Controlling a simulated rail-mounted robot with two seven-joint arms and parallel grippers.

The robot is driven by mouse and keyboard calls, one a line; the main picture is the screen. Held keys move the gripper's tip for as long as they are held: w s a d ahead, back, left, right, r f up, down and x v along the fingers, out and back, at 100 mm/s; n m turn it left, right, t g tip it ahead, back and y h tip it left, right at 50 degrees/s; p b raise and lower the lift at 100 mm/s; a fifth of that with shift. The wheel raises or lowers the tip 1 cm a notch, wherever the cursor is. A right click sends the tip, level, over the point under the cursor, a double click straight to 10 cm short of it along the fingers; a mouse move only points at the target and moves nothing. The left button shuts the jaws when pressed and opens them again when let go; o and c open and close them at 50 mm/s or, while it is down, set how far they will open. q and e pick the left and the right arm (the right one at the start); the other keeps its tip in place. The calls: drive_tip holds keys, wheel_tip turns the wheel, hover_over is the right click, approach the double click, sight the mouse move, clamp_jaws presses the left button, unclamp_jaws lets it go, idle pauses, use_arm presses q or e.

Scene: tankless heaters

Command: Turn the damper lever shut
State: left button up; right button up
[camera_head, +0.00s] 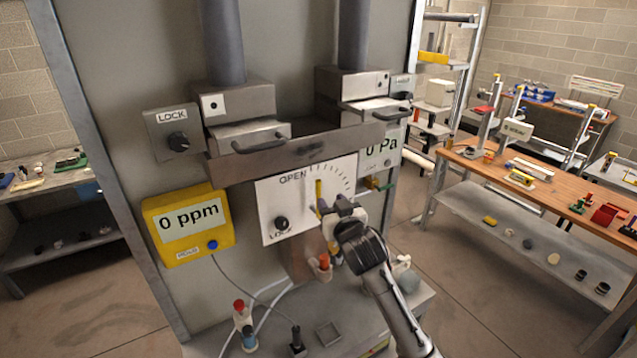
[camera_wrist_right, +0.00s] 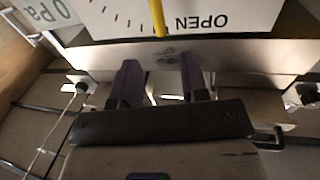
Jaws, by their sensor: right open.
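The damper lever (camera_head: 319,189) is a yellow bar on a white dial plate (camera_head: 268,202) on the front of the grey cabinet. It stands nearly upright, just right of the word OPEN, with tick marks fanning to its right. The lever also shows at the top of the right wrist view (camera_wrist_right: 157,17). My right gripper (camera_head: 332,207) is in front of the plate, by the lever's lower part. In the wrist view its two dark fingers (camera_wrist_right: 159,70) are apart with nothing between them, and the lever lies beyond their tips. My left gripper is out of view.
A black LOCK knob (camera_head: 281,223) sits on the plate's lower left. A metal bar (camera_head: 290,149) crosses above the plate. A yellow meter (camera_head: 188,226) reading 0 ppm is at left; a 0 Pa display (camera_head: 380,151) is at right. Small items stand on the ledge below.

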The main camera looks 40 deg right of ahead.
sight(320, 186)
drive_tip(key=p+x, duration=0.1)
drive_tip(key=x, duration=0.7)
drive_tip(key=shift+r+p, duration=0.1)
drive_tip(key=shift+p, duration=0.3)
drive_tip(key=shift+x, duration=0.85)
clamp_jaws()
